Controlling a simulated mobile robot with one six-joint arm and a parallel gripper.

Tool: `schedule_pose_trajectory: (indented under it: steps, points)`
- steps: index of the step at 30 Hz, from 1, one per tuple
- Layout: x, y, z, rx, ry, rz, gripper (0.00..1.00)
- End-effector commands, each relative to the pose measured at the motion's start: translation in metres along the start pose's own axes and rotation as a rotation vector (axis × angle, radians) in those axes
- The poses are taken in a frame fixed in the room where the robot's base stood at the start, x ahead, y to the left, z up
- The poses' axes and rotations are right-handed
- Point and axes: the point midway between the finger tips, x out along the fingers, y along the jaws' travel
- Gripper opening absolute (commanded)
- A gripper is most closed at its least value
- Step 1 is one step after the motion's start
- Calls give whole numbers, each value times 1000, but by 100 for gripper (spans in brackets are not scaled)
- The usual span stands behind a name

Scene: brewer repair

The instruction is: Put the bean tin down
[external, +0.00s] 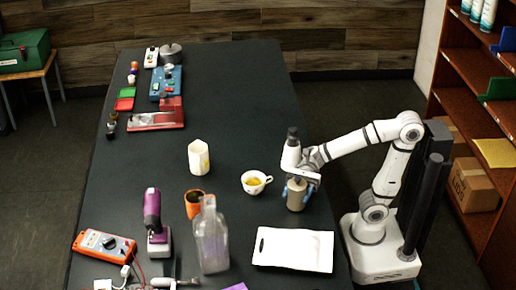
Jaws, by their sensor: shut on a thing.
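The bean tin (296,196) looks like a tan-grey cylinder and stands upright at the right side of the dark table. My gripper (298,188) points down from above, with its blue-tipped fingers on either side of the tin's upper part, shut on it. The tin's top is hidden by my gripper. I cannot tell whether its bottom touches the table or hovers just above it.
A cup (256,182) stands just left of the tin. A white tray (294,249) lies in front of it. A clear bottle (210,238), an orange pot (194,204) and a white container (198,158) stand farther left. The table behind the tin is clear.

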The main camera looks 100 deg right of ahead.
Motion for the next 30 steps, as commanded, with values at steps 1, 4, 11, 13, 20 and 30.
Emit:
schedule_pose_trajectory:
  steps: [1,4,11,13,20,30]
  points:
    - [0,0,-7,1,0,0,26]
    - [0,0,-7,-1,-1,0,26]
    - [0,0,-8,-1,-1,0,26]
    - [0,0,-10,0,0,0,54]
    - [0,0,-9,-1,0,0,73]
    - [0,0,-4,-1,-1,0,75]
